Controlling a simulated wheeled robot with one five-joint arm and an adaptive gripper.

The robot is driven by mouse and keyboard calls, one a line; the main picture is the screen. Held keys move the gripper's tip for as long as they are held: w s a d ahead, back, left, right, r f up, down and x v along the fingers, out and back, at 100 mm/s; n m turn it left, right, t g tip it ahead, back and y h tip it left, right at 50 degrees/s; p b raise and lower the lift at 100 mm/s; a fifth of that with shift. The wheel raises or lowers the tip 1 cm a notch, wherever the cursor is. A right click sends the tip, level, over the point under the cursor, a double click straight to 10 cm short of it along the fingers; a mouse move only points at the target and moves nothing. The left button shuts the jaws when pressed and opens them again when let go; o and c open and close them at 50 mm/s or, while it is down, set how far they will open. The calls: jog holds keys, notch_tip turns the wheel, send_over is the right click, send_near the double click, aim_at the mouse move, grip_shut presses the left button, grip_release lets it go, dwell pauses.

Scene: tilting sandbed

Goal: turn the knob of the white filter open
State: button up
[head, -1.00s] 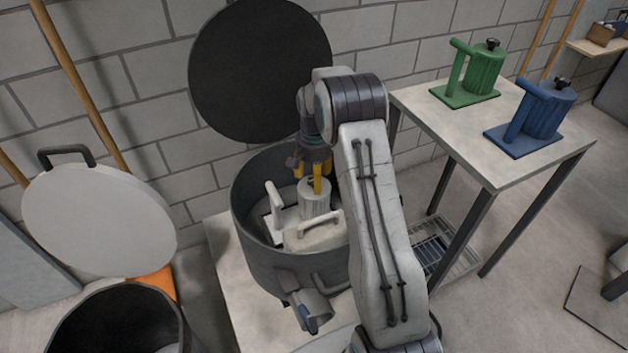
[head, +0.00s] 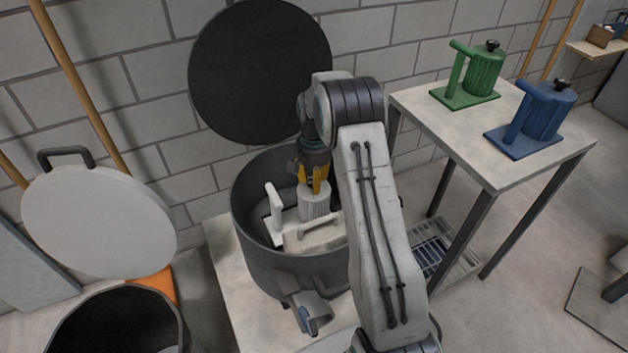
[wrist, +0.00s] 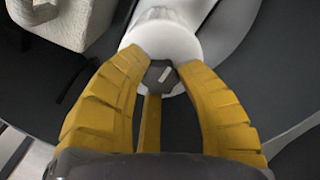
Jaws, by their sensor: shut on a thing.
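The white filter (head: 314,206) stands inside the large dark pot (head: 285,272), with its upright white arm (head: 273,205) to the left. In the wrist view the filter's pale round top (wrist: 162,38) lies ahead of the fingers. Its dark, faceted knob (wrist: 157,74) with a short pale mark sits between the yellow fingertips. My gripper (head: 315,182) points down over the filter and is shut on the knob; the fingers also show in the wrist view (wrist: 160,80). In the head view the knob is hidden by the fingers.
A pale block with a handle (head: 322,234) sits close in front of the filter in the pot. The pot's wall surrounds both. A black round lid (head: 260,70) stands behind. Green (head: 480,75) and blue (head: 540,120) filters stand on the right table.

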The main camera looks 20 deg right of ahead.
grip_shut()
jog(key=shift+n, duration=0.4)
jog(key=n+p, duration=0.1)
jog(key=n, duration=0.6)
jog(key=shift+n+p, duration=0.3)
jog(key=shift+p, duration=0.1)
jog(key=n, duration=0.4)
jog(key=shift+s+f+n, duration=0.1)
jog(key=shift+n, duration=0.2)
jog(key=n+p, duration=0.1)
jog(key=n, duration=0.3)
jog(key=shift+n, duration=0.3)
jog(key=shift+c, duration=1.5)
grip_release()
jog(key=shift+n, duration=0.3)
